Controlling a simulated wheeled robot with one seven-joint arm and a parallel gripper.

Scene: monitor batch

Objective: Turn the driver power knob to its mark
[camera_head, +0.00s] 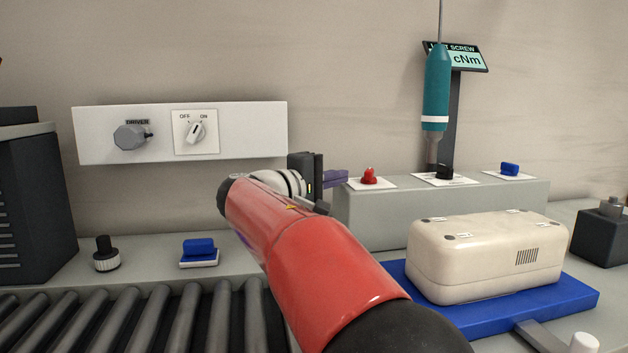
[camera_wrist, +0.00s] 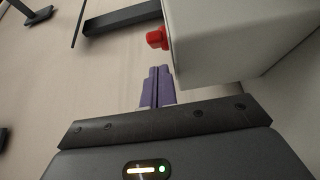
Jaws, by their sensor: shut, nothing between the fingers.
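The driver power knob (camera_head: 196,132) is a small pale knob on a square plate marked OFF and ON. The plate sits on a white wall panel (camera_head: 240,130). The knob is tilted, its upper end leaning right; its exact setting is too small to tell. My gripper (camera_head: 338,178) is right of and lower than the panel, beside the left end of a grey console, well apart from the knob. Its purple fingers are together and empty, as the wrist view (camera_wrist: 158,84) also shows. The knob is not in the wrist view.
A grey connector (camera_head: 130,136) under a DRIVER label is left of the knob. The grey console (camera_head: 440,211) carries a red button (camera_head: 369,176). A teal screwdriver (camera_head: 436,90) hangs above it. A beige housing (camera_head: 487,260) sits on a blue tray. Rollers (camera_head: 150,325) are front left.

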